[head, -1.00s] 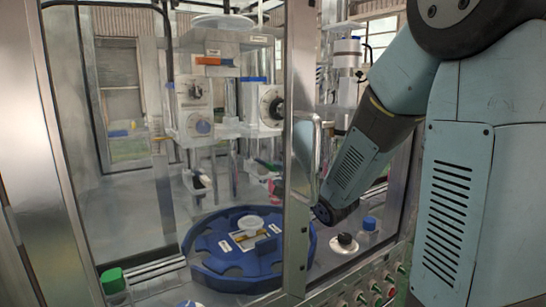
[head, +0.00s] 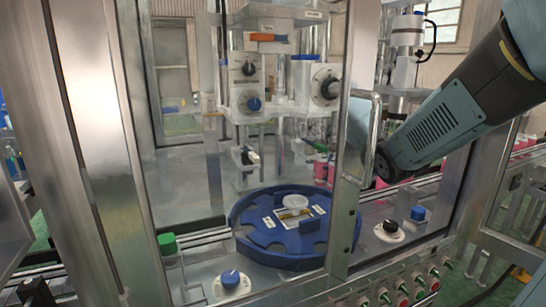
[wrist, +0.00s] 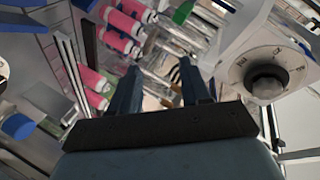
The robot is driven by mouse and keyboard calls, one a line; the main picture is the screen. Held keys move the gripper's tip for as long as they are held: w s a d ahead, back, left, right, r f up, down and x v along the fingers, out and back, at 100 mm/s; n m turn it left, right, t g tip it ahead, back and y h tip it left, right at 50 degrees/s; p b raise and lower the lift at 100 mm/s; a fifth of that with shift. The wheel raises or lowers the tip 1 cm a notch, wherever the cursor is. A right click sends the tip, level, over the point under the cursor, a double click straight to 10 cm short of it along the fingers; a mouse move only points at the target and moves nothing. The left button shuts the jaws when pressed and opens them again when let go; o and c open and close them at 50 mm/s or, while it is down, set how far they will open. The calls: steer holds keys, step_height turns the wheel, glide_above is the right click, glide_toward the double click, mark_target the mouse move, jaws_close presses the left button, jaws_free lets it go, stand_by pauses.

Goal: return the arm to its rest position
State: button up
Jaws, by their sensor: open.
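My arm comes in from the right in the head view, and its grey-blue forearm (head: 440,122) slants down to the left. Its dark end lies just right of the door frame and its metal handle (head: 372,130). My gripper fingers do not show there. In the wrist view my gripper (wrist: 158,74) has two dark blue fingers spread apart with a clear gap and nothing held between them. Beyond the fingers are clear tubes and machine parts, whose distance I cannot tell.
A blue turntable (head: 285,254) sits inside the glazed cabinet. A white dial unit with a dark knob (wrist: 267,81) is close on the right in the wrist view, and pink cans (wrist: 118,40) are on the left.

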steer(key=s+d+r+n+g+h, duration=0.2)
steer(key=s+d+n+g, duration=0.1)
steer(key=s, duration=0.5)
steer(key=s+d+r+n+g+h, duration=0.1)
steer(key=s+d+n+g, duration=0.2)
steer(key=s, duration=0.6)
steer(key=s+a+f+n+g+y, duration=0.1)
steer(key=s+a+f+n+g, duration=0.2)
steer(key=s, duration=0.5)
steer(key=shift+s+a+f+n, duration=0.35)
steer(key=shift+a+f, duration=0.25)
steer(key=shift+f, duration=0.2)
steer(key=shift+a, duration=0.1)
